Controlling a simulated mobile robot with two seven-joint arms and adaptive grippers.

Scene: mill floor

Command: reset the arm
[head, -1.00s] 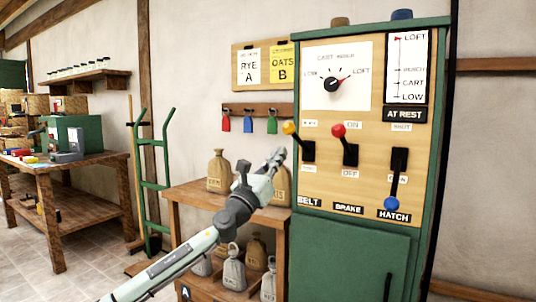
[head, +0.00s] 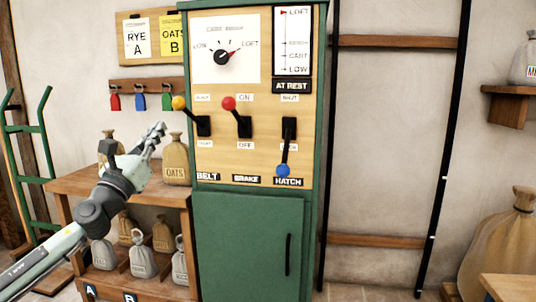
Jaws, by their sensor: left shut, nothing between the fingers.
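My left arm comes in from the lower left of the head view. Its gripper (head: 158,131) is shut and empty, held up in front of the sack shelf and left of the control cabinet. It looks apart from the yellow-knobbed belt lever (head: 180,103). The cabinet (head: 250,240) also carries a red-knobbed brake lever (head: 229,103), tilted up toward ON, and a blue-knobbed hatch lever (head: 283,170), which points down. A sign (head: 291,86) reads AT REST. My right gripper is not in view.
A wooden shelf (head: 75,183) with several sacks, one an OATS sack (head: 176,160), stands left of the cabinet. A green hand truck (head: 45,150) is at far left. A large sack (head: 500,245) and a wall shelf (head: 508,92) are at right.

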